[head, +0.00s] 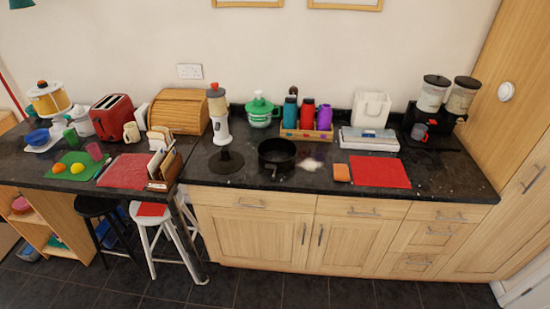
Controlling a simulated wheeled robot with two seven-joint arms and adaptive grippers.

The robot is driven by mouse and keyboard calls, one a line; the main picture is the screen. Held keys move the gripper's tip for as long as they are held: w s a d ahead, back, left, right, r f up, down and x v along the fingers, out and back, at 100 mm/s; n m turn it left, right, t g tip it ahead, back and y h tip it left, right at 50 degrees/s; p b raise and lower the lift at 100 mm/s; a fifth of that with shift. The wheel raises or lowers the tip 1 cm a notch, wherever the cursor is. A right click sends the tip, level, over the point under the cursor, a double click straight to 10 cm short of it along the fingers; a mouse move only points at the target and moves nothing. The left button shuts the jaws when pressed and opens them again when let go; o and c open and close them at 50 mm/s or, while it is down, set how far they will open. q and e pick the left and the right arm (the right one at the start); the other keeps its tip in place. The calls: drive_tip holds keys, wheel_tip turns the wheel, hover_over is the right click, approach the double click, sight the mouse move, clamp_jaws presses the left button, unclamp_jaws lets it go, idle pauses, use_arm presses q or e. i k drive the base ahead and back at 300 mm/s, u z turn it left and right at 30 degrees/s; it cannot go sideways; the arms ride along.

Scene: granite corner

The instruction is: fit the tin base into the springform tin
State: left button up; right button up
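A dark round ring-walled pan (277,147), which looks like the springform tin, stands upright on the dark granite counter near the middle. Its inside is dark and I cannot make out its floor. A flat dark disc (229,168), which looks like the tin base, lies to its left, apart from it. A small raised part shows near the disc's middle, just below the white and grey appliance (219,122); I cannot tell whether they touch. Neither of my grippers is in view.
A wooden crate of bottles (307,134) stands behind. A recipe-box-like holder (163,167) stands left. The counter's front strip is mostly clear.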

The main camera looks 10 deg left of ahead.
sight(276, 143)
drive_tip(key=k, duration=0.6)
drive_tip(key=u, duration=0.65)
drive_tip(key=i, duration=1.4)
drive_tip(key=z, duration=0.6)
drive_tip(key=i, duration=0.7)
drive_tip(key=z, duration=0.5)
